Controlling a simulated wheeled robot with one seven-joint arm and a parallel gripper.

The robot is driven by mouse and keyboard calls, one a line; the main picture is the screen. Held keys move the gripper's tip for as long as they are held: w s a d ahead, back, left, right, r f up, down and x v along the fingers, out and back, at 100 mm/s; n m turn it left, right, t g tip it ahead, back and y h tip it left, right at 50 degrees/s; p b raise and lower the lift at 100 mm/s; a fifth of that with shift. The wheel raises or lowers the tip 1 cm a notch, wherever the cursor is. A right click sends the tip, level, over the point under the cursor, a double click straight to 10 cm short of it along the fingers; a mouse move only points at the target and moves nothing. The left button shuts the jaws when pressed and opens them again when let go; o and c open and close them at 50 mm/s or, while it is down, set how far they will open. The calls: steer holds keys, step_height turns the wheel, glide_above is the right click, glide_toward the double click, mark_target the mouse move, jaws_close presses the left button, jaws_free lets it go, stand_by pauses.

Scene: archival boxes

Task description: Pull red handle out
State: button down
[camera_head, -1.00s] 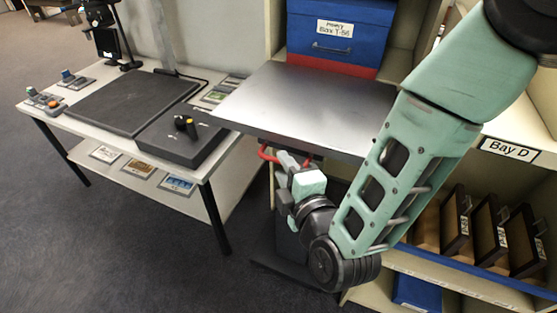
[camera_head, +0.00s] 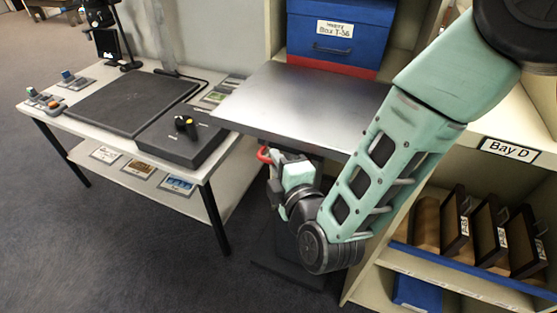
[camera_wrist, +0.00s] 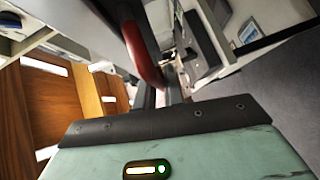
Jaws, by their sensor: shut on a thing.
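The red handle (camera_head: 264,154) shows as a short curved bar under the left front edge of the metal platform (camera_head: 300,105). It also shows in the wrist view (camera_wrist: 143,55), as a curved red bar running down to the fingers. My gripper (camera_head: 281,158) is just below the platform edge, shut on the red handle. Most of the handle and the fingertips are hidden in the head view by the platform and my wrist. In the wrist view the dark fingers (camera_wrist: 160,95) are partly hidden behind the gripper body.
A white table (camera_head: 215,165) with a black pad and a control box (camera_head: 180,138) stands close on the left. The Bay D shelf (camera_head: 470,270) with several dark upright frames is on the right. A blue box (camera_head: 335,35) sits behind the platform. Grey floor is clear at front left.

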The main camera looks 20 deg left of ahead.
steer(key=shift+s+a, duration=0.2)
steer(key=shift+s, duration=2.15)
steer(key=c, duration=1.5)
jaws_free()
steer(key=shift+s, duration=0.1)
steer(key=shift+d, duration=0.1)
steer(key=p+v, duration=0.8)
steer(key=v, duration=0.9)
